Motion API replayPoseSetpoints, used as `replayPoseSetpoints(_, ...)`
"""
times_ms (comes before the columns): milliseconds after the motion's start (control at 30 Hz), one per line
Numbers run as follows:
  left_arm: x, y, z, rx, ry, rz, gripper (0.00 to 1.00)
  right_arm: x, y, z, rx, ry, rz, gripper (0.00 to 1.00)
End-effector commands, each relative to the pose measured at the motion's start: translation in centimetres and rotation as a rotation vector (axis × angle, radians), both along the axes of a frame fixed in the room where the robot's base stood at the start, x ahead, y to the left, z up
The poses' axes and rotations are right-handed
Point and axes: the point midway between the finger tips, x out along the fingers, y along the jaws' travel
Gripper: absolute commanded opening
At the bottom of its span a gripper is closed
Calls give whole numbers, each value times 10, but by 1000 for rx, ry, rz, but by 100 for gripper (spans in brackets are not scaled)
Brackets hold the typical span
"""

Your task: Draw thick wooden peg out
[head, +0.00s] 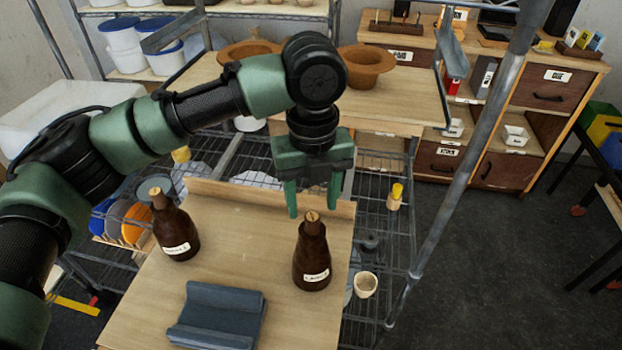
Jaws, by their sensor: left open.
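Two brown bottles stand upright on the wooden table, each with a light wooden peg in its neck. The right bottle (312,262) has its peg (312,216) showing just above the neck. The left bottle (176,232) has its peg (155,191) in its neck. I cannot tell from this view which peg is thicker. My left gripper (313,209) is open and points down over the right bottle, its green fingers on either side of the peg's top. Whether a finger touches the peg cannot be told. My right gripper is not in view.
A grey-blue grooved block (217,315) lies at the front of the wooden table (255,240). A small cup (366,284) and a yellow-topped peg-like item (395,196) are on the wire rack at right. A metal post (450,190) rises at right.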

Motion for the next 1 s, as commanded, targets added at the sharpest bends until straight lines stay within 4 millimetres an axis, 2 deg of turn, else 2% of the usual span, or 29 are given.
replayPoseSetpoints(67, 0, 1, -12, 1, 2, 1, 51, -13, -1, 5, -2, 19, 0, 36)
replayPoseSetpoints(167, 0, 1, -27, 0, 2, 1, 51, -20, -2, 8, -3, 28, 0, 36)
replayPoseSetpoints(300, 0, 1, -44, 1, 1, 2, 51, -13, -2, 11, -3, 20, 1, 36)
replayPoseSetpoints(500, 0, 1, -55, 0, 0, 2, 51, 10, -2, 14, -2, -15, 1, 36)
replayPoseSetpoints(700, 0, 1, -55, -1, 0, 2, 51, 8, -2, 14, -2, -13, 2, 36)
replayPoseSetpoints(733, 0, 1, -55, -1, 0, 2, 48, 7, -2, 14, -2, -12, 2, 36)
replayPoseSetpoints(767, 0, 1, -55, -1, 0, 2, 40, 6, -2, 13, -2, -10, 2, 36)
replayPoseSetpoints(900, 1, 1, -55, -1, 0, 2, 1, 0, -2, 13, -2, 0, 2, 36)
replayPoseSetpoints(967, 1, 1, -55, -1, 0, 2, 0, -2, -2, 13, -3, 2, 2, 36)
replayPoseSetpoints(1000, 1, 1, -55, -1, -1, 3, 16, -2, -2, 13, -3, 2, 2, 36)
